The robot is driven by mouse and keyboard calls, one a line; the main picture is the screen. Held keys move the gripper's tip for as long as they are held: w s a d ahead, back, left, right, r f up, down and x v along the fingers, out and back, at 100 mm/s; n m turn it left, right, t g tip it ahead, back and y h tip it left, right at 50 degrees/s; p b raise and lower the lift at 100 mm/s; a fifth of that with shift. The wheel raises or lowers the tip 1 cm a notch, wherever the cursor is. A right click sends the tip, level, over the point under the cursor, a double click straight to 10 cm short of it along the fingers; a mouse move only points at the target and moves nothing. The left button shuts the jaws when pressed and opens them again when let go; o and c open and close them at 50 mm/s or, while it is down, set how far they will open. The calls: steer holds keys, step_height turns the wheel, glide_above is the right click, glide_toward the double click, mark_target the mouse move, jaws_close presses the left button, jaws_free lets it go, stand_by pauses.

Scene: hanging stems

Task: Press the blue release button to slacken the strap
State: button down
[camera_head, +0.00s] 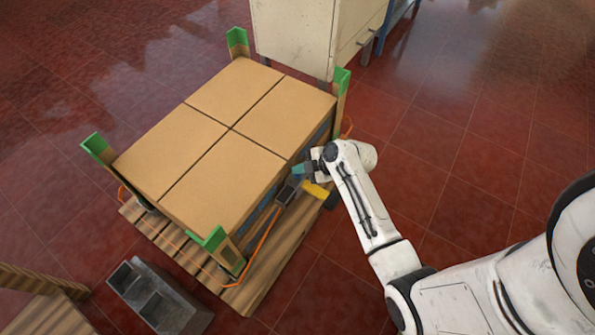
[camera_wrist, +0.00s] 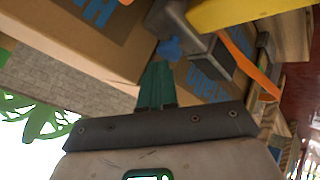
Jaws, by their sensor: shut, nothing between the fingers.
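The strap tensioner (camera_head: 286,195) is a grey metal body with a yellow handle (camera_head: 316,190), low beside the near right side of the stacked boxes. In the wrist view, its grey body (camera_wrist: 207,55) and yellow handle (camera_wrist: 245,10) are at the top. The blue button (camera_wrist: 170,48) shows beside the grey body, just beyond my fingertips. I cannot tell if they touch it. I cannot make out the button in the head view. The orange strap (camera_head: 266,236) runs from the tensioner along the load. My gripper (camera_head: 299,169) has teal fingers, shut and empty; they also show in the wrist view (camera_wrist: 158,68).
Four cardboard boxes (camera_head: 205,140) sit on a wooden pallet (camera_head: 245,295) with green corner guards (camera_head: 98,148). A pale cabinet (camera_head: 295,35) stands behind. A grey metal bin (camera_head: 165,300) is at the lower left. Red tiled floor is clear to the right.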

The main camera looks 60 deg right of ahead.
mark_target(301, 175)
steer(key=shift+r+p, duration=0.35)
steer(key=shift+r, duration=0.25)
step_height(301, 175, up, 5)
steer(key=p, duration=0.4)
stand_by(0.9)
